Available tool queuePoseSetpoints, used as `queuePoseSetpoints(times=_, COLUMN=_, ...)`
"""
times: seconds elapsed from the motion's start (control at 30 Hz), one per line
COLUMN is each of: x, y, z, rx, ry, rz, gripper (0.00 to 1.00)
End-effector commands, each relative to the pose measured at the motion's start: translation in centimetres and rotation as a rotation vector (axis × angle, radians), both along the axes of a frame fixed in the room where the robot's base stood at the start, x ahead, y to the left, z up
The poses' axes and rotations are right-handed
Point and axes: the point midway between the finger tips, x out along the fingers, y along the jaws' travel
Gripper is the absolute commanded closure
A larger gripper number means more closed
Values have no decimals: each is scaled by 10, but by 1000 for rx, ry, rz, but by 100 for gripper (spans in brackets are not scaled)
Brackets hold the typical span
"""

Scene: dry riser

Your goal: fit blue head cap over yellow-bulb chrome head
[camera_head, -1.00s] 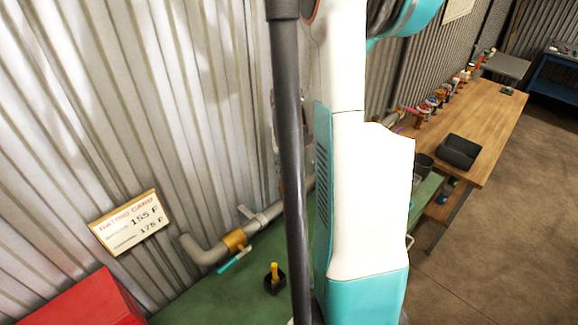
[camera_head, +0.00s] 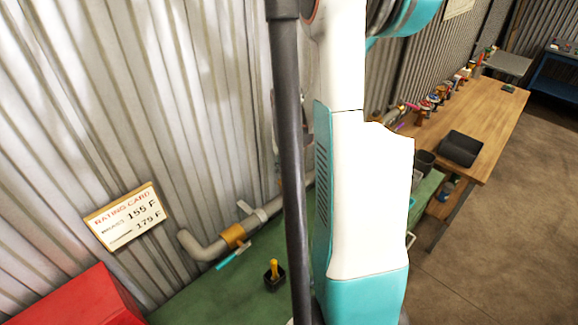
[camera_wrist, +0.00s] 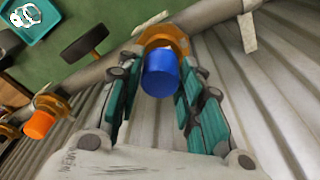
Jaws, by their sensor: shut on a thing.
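The blue head cap (camera_wrist: 160,76) is a short blue cylinder in the wrist view, between the fingers of my gripper (camera_wrist: 159,72), which is shut on it. Right beyond the cap is a brass-orange fitting (camera_wrist: 166,37) on the grey pipe along the corrugated wall. The cap overlaps the fitting in the picture; I cannot tell whether they touch. No yellow bulb or chrome head can be made out; the cap hides that spot. My gripper is not visible in the head view.
An orange cap (camera_wrist: 40,124) sits on another fitting at the left of the pipe. A teal tray (camera_wrist: 42,30) holds white rings. The head view shows a rating card (camera_head: 127,216), red box (camera_head: 82,299), teal-handled valve (camera_head: 233,238), wooden bench (camera_head: 487,117) and black tray (camera_head: 460,148).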

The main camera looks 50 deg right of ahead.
Motion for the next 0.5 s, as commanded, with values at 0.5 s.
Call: queuePoseSetpoints(times=0.5, x=0, y=0, z=-5, rx=0, ry=0, rz=0, gripper=43)
